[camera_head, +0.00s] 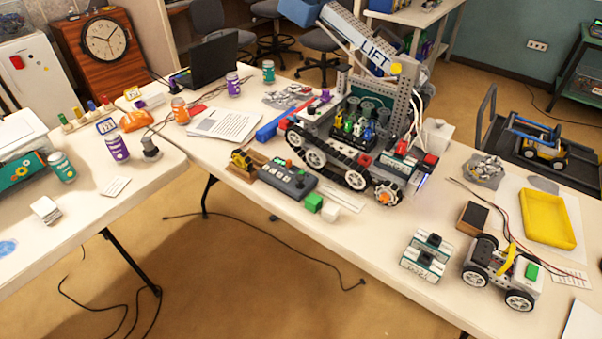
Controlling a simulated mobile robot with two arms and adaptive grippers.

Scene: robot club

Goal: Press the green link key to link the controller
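A dark grey controller (288,181) with a short black stick and small coloured buttons lies near the front edge of the long table, in front of the tracked lift robot (345,140). Its buttons are too small to tell for sure which is the green link key. A bright green block (314,203) is at the controller's right end, with a white block (330,211) beside it. I cannot tell whether the green block touches the controller. Neither of my grippers is in view.
A small yellow-and-black model (242,164) stands just left of the controller. A white-wheeled car with a green block (503,272), black-and-teal modules (427,256) and a yellow tray (547,219) are to the right. Bare floor (270,260) lies in front; a cable crosses it.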

